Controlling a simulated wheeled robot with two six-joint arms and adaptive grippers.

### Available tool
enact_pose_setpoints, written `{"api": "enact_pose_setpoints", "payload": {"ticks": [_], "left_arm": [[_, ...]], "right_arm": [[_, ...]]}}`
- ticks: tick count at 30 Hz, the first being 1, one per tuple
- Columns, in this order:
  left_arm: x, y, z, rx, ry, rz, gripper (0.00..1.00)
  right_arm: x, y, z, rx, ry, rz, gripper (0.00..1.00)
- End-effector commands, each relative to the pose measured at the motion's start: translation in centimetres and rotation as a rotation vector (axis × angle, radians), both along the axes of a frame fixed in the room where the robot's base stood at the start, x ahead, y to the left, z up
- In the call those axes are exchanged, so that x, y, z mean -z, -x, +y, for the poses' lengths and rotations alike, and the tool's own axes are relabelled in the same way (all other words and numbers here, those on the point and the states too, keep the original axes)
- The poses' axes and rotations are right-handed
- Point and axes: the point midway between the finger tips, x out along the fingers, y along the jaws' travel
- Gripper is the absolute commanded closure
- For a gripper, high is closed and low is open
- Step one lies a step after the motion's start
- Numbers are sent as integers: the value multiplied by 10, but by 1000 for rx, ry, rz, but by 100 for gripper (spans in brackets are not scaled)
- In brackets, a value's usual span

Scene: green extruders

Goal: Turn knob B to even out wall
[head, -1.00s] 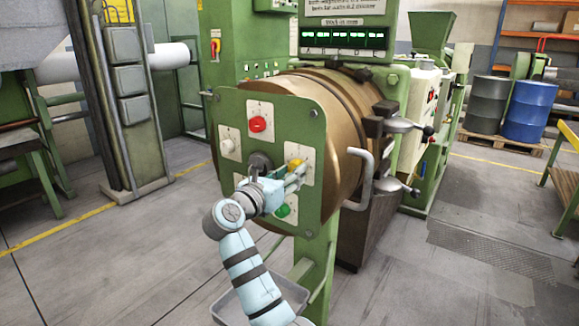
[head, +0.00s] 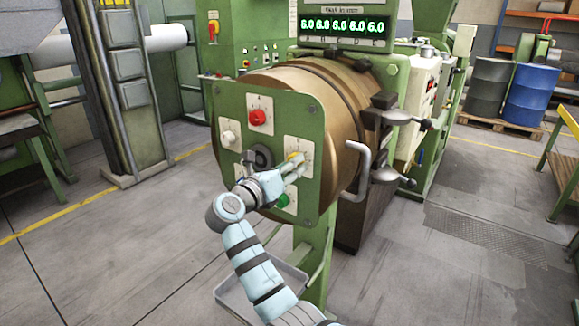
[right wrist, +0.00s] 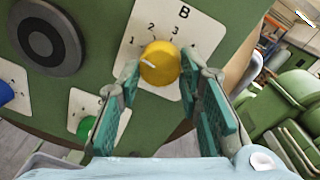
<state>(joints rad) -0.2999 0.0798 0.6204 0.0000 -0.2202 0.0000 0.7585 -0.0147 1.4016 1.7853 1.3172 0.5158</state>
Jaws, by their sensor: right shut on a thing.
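The yellow knob B (right wrist: 160,64) sits on a white plate (right wrist: 190,55) marked B with a numbered scale. Its white mark points to the left in the right wrist view. In the head view the knob (head: 295,157) shows partly behind my fingers. My right gripper (right wrist: 163,98) is shut on knob B, one finger on each side of it. The gripper also shows in the head view (head: 293,170). The lit display (head: 343,26) above the drum reads 6.0 in every field. My left gripper is in no view.
A red knob (head: 257,117), a white knob (head: 228,138), a dark round part (head: 262,156) and a green knob (head: 282,200) share the green panel (head: 300,118). A grey bent handle (head: 362,165) stands right of the panel. A blue drum (head: 531,95) is farther back.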

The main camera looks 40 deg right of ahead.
Motion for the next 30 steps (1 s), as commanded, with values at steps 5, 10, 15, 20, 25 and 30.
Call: {"api": "enact_pose_setpoints", "payload": {"ticks": [5, 10, 15, 20, 25, 30], "left_arm": [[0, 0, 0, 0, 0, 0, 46], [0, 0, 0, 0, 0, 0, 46], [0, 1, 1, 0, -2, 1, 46], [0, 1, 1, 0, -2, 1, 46], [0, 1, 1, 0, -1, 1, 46], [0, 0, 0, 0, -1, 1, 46]], "right_arm": [[0, 0, 0, -1, 2, -1, 56], [0, 0, 0, 0, 1, 0, 47], [0, 0, 0, 0, 1, 0, 47], [0, 6, 19, -3, -3, 0, 47], [-1, 18, 54, -3, -4, 0, 47], [-3, 24, 71, -1, 0, 0, 47]]}}
